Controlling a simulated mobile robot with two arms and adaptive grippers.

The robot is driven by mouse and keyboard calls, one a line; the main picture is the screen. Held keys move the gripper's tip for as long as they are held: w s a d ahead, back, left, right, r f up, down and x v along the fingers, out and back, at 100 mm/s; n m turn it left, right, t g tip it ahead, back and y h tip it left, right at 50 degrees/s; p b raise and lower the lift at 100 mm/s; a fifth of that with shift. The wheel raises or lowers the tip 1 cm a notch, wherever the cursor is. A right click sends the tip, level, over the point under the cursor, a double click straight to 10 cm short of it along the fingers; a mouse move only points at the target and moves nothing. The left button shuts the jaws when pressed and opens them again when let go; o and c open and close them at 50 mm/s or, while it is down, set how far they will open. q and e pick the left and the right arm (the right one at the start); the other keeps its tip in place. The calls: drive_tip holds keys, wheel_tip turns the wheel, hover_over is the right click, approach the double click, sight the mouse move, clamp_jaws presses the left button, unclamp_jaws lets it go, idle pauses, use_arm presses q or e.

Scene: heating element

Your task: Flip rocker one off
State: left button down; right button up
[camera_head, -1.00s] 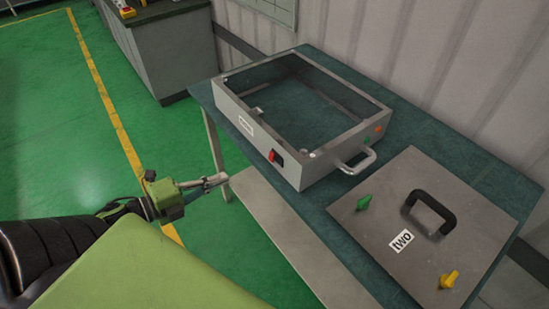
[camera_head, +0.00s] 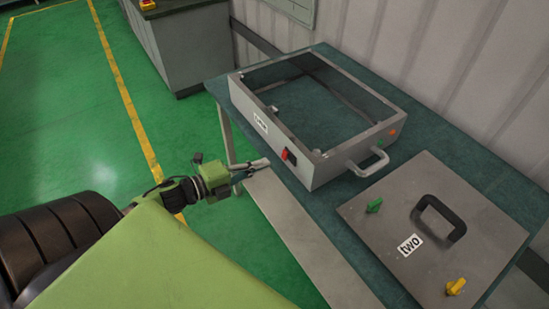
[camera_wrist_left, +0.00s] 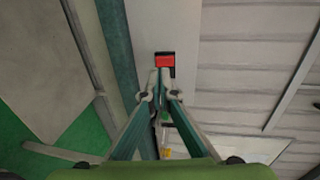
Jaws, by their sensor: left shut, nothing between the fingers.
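A red rocker switch (camera_head: 288,155) in a black frame sits on the front wall of an open-topped grey metal box (camera_head: 325,172). The box bears a small white label (camera_head: 261,122) that I cannot read clearly. My left gripper (camera_head: 262,164) is shut and empty, just left of the rocker in the head view and pointing towards it. In the left wrist view the rocker (camera_wrist_left: 165,61) shows just beyond the tips of my left gripper (camera_wrist_left: 160,74). I cannot tell whether the tips touch it. My right gripper is not in view.
The box stands on a dark green table (camera_head: 475,160) with a lower grey shelf (camera_head: 310,240). Its metal handle (camera_head: 374,163) sticks out at the right. A grey panel marked "two" (camera_head: 380,220) lies nearby, with a black handle, a green knob and a yellow knob. Open floor lies left.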

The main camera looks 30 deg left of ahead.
sight(283, 157)
use_arm(q)
drive_tip(key=shift+p+x, duration=0.5)
drive_tip(key=shift+x, duration=1.95)
